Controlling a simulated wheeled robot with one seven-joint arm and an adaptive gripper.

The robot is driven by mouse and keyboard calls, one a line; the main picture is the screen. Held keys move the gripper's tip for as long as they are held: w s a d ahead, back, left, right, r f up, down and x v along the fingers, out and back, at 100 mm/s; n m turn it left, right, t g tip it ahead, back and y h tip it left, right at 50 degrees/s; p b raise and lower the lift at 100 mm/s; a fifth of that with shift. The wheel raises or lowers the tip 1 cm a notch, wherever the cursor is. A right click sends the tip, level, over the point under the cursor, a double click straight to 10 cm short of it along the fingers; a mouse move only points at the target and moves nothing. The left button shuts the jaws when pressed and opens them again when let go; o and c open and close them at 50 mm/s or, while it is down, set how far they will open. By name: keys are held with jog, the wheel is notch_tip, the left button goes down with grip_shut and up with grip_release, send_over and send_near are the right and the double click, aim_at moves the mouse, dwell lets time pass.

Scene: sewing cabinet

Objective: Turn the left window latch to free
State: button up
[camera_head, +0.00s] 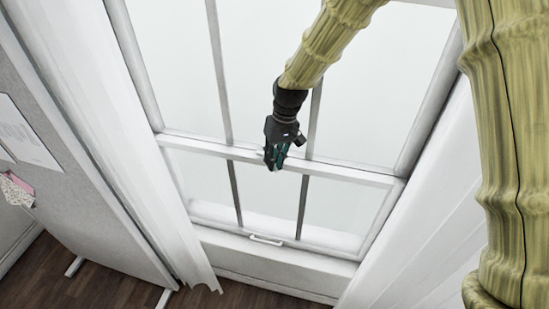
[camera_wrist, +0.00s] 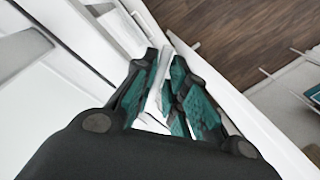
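The window (camera_head: 345,178) is in front of me, with a white rail across its middle. My gripper (camera_head: 272,163) is at this rail, left of the window's centre, and points down. In the wrist view, a slim white piece, which looks like the left latch (camera_wrist: 156,88), stands between the teal finger pads of my gripper (camera_wrist: 165,75). The pads are close on both sides of it and appear shut on it. My gripper hides the latch in the head view. I cannot clearly tell the latch's turn angle.
A white lift handle (camera_head: 266,240) is on the bottom rail of the window. White curtains (camera_head: 105,130) hang on both sides. A grey panel with pinned papers (camera_head: 25,130) stands at the left. The wooden floor (camera_head: 75,285) shows below.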

jog(key=shift+o, duration=0.8)
jog(key=shift+r, duration=0.15)
notch_tip(320, 180, up, 12)
jog(key=w+d, duration=0.1)
jog(key=d, duration=0.1)
jog(key=shift+f, duration=0.25)
jog(key=shift+d, duration=0.1)
